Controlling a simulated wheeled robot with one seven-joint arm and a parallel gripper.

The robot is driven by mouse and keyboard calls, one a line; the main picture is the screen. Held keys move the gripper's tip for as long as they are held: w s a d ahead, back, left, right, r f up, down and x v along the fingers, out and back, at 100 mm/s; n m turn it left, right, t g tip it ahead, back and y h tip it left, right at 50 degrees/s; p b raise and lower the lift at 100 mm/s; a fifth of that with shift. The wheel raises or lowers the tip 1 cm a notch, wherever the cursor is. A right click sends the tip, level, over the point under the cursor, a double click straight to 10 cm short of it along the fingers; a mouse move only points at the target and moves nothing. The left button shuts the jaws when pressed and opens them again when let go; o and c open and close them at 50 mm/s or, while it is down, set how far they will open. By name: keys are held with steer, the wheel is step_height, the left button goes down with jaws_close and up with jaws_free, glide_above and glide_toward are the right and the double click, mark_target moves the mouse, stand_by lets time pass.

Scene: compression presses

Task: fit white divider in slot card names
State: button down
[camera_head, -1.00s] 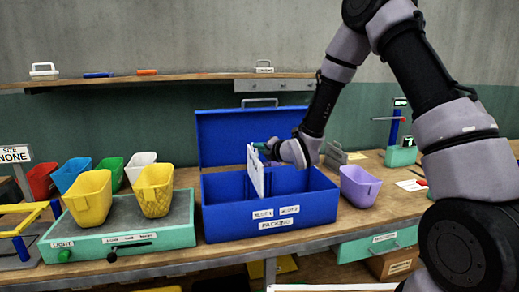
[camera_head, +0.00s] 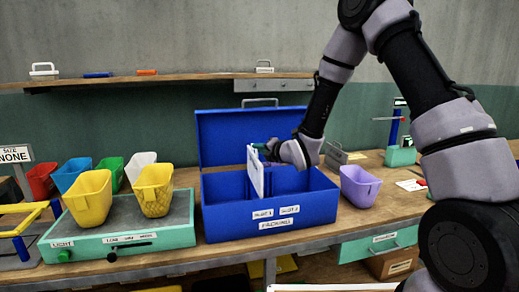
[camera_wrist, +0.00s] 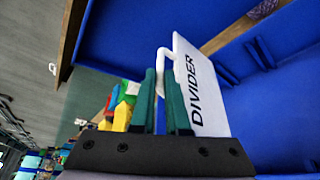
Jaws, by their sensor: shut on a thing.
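The white divider (camera_head: 255,171) is upright in the head view, over the left part of the open blue box (camera_head: 230,220). Its lower part is behind the front wall, so I cannot tell whether it sits in a slot. In the wrist view the divider (camera_wrist: 200,88) reads DIVIDER. My gripper (camera_wrist: 162,88) is shut on its white handle (camera_wrist: 161,65). My gripper also shows at the divider's top in the head view (camera_head: 262,147). The box front carries slot 1 (camera_head: 263,214) and slot 2 (camera_head: 289,210) labels. Slot ribs (camera_wrist: 258,52) show on an inner wall.
A purple bin (camera_head: 359,187) stands close right of the box. Yellow bins (camera_head: 90,200) stand on a green-edged unit (camera_head: 120,240) at left, with more bins behind. A sign (camera_head: 14,155) reads SIZE NONE. A small white card (camera_head: 410,185) lies at right. The box lid (camera_head: 225,135) stands open behind.

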mark_target(260, 181)
steer(key=shift+f, duration=6.15)
steer(key=shift+f, duration=0.25)
steer(key=c, duration=0.8)
jaws_free()
steer(key=shift+c, duration=0.2)
steer(key=v, duration=1)
steer(key=shift+s+d, duration=0.25)
steer(key=shift+s, duration=0.1)
